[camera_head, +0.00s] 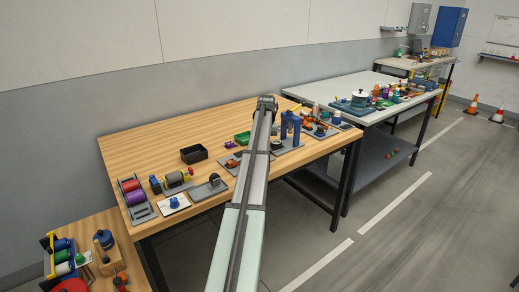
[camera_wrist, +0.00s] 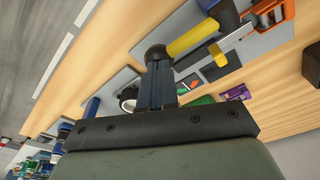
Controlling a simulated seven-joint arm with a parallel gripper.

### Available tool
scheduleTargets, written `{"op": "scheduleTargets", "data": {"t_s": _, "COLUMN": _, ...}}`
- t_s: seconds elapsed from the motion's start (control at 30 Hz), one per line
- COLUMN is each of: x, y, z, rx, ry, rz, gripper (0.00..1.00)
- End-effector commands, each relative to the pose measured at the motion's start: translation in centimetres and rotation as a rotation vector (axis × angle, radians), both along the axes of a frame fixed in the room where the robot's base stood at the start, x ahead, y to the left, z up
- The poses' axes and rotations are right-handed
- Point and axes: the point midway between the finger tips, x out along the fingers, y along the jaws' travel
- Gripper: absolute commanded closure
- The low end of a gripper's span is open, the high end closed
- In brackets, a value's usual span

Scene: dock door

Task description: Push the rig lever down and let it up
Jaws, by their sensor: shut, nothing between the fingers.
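The rig lever (camera_wrist: 190,40) is a yellow bar with a black round knob (camera_wrist: 155,54) on its end, in the wrist view. In the head view a blue upright frame (camera_head: 290,126) stands on the table right of my arm. My arm hides the fingers and the lever there.
The wooden table (camera_head: 140,143) carries several other fixtures, a black bin (camera_head: 194,153) and a green tray (camera_head: 242,138). In the wrist view an orange part (camera_wrist: 268,14), a purple card (camera_wrist: 236,93) and a dark bin (camera_wrist: 312,65) lie around the rig. A grey table (camera_head: 310,91) stands to the right.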

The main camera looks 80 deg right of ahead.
Motion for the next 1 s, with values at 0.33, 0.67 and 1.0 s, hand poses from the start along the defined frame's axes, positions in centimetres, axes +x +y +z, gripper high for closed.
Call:
{"op": "scheduleTargets", "data": {"t_s": 0.33, "x": 0.0, "y": 0.0, "z": -0.1, "rx": 0.000, "ry": 0.000, "rz": 0.000, "gripper": 1.00}}
{"op": "scheduleTargets", "data": {"t_s": 0.67, "x": 0.0, "y": 0.0, "z": -0.7, "rx": 0.000, "ry": 0.000, "rz": 0.000, "gripper": 1.00}}
{"op": "scheduleTargets", "data": {"t_s": 1.0, "x": 0.0, "y": 0.1, "z": -1.2, "rx": 0.001, "ry": 0.000, "rz": 0.000, "gripper": 1.00}}
